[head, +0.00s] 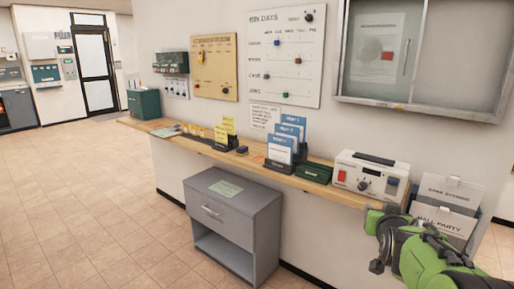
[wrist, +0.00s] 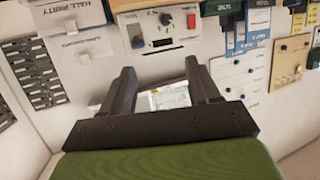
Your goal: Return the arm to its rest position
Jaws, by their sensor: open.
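My green arm (head: 425,250) reaches into the lower right of the head view, in front of the right end of the wooden shelf. Its dark end parts are partly cut off or hard to make out there. In the wrist view my gripper (wrist: 162,78) shows two dark fingers spread apart, with nothing held between them. A pale framed panel with a paper shows behind the gap. The wrist picture shows the wall items upside down.
The wooden shelf (head: 290,180) along the wall holds card racks, a green box (head: 144,103) and a white control box (head: 371,178). A grey cabinet (head: 233,222) stands below it. Signs (head: 447,203) are close behind my arm. The tiled floor at left is clear.

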